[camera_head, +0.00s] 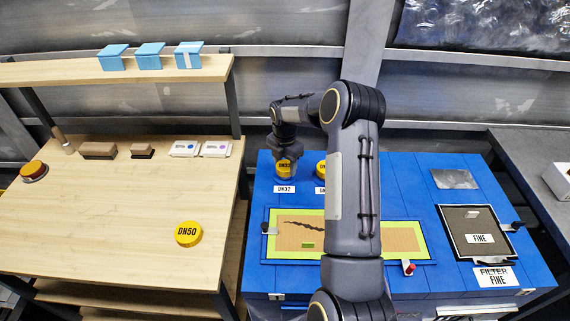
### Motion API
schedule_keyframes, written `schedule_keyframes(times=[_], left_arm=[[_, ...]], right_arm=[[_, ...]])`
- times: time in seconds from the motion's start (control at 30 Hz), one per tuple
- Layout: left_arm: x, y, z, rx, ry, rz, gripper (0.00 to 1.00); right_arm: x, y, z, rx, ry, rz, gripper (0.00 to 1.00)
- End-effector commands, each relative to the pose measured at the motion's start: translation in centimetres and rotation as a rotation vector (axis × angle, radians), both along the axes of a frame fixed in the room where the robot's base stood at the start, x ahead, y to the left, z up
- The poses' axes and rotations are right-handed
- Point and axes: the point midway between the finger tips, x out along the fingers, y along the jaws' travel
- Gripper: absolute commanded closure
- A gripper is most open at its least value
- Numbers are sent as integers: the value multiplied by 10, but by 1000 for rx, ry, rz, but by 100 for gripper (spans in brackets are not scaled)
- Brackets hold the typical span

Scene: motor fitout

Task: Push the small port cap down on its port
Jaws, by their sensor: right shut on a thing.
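The small yellow port cap (285,172), its lettering partly readable as DN32, is at the back left of the blue motor housing, above a white DN32 label (285,189). My right gripper (284,158) comes down over it from above and is shut on it. The port under the cap is hidden, so I cannot tell whether the cap is fully seated. My left gripper is out of view.
A second yellow cap (321,169) stands just right, partly hidden by my right arm. A larger DN50 cap (188,234) lies on the wooden bench (110,220). A framed opening (290,252) and a dark filter panel (470,220) occupy the housing's front and right.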

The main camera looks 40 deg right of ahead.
Motion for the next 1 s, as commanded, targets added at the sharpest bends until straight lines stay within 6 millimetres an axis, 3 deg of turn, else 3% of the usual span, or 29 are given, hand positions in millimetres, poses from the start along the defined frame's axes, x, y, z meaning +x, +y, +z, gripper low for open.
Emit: schedule_keyframes(times=[0.43, 0.47, 0.63, 1.0], left_arm=[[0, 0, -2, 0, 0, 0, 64], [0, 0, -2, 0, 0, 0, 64], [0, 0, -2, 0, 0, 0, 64], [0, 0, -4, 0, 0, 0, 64]], right_arm=[[0, 0, -3, 0, 0, 0, 71], [0, 0, -3, 0, 0, 0, 46], [0, 0, -2, 0, 0, 0, 25], [0, 0, 6, -1, -2, -1, 25]])
